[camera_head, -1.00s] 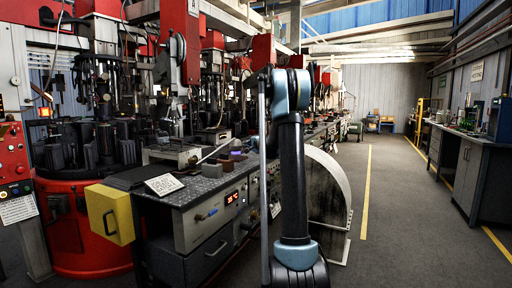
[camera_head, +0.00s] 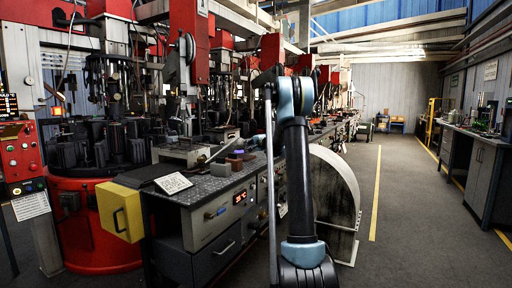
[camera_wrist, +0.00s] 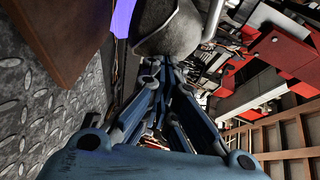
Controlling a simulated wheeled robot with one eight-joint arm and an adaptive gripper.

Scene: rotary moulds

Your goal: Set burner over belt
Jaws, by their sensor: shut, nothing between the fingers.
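My gripper (camera_wrist: 160,72) shows in the wrist view with its blue fingers drawn together, shut and empty. A rounded grey thing (camera_wrist: 168,30) is just beyond the fingertips; whether they touch it I cannot tell. A pale rod (camera_wrist: 213,20) runs up to its right. I cannot tell for sure whether these belong to the burner. In the head view a long grey bar (camera_head: 216,153) slants over the machine bench among small blocks; I cannot tell whether it is the burner. I cannot pick out the belt. My gripper is not distinguishable in the head view.
A brown block (camera_wrist: 65,35) and a purple piece (camera_wrist: 122,18) are close left of my gripper, above diamond-plate metal (camera_wrist: 35,110). The bench (camera_head: 220,187) has a yellow box (camera_head: 121,211) at its left end. A grey curved guard (camera_head: 331,195) stands right. The aisle (camera_head: 410,210) is clear.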

